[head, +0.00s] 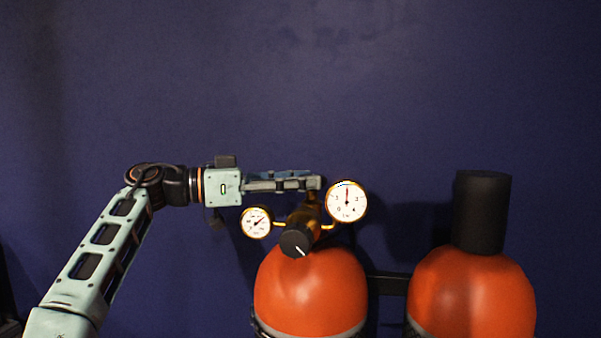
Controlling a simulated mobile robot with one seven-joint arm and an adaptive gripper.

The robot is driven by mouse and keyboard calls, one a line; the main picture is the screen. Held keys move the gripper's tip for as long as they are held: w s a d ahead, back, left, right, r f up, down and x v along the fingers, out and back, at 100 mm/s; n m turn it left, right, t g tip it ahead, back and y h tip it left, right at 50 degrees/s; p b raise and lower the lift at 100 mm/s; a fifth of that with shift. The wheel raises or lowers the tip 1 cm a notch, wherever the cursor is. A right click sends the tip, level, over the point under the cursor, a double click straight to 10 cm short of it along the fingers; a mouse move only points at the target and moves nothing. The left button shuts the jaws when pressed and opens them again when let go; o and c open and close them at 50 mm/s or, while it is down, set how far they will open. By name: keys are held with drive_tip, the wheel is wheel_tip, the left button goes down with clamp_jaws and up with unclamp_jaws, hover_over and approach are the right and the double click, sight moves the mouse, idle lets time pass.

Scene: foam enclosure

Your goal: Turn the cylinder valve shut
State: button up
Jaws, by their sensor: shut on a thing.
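A red gas cylinder (310,290) stands in the lower middle of the head view. A brass regulator (311,214) sits on its top, with a black knob with a white mark (296,243) at the front. A small gauge (256,222) is at its left and a larger gauge (347,201) at its right. My gripper (314,184) reaches in from the left, level, with its fingertips at the top of the brass fitting. It is shut on what seems to be the cylinder valve, which the fingers hide.
A second red cylinder (472,295) with a black cap (482,212) stands at the right. A dark bracket (388,283) runs between the cylinders. A dark blue wall (420,90) is behind. The space above the cylinders is clear.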

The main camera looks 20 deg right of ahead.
idle(0.3)
drive_tip(key=o, duration=1.2)
drive_tip(key=shift+c, duration=0.2)
drive_tip(key=w+a, duration=0.1)
drive_tip(key=a, duration=1.1)
drive_tip(key=shift+w, duration=0.35)
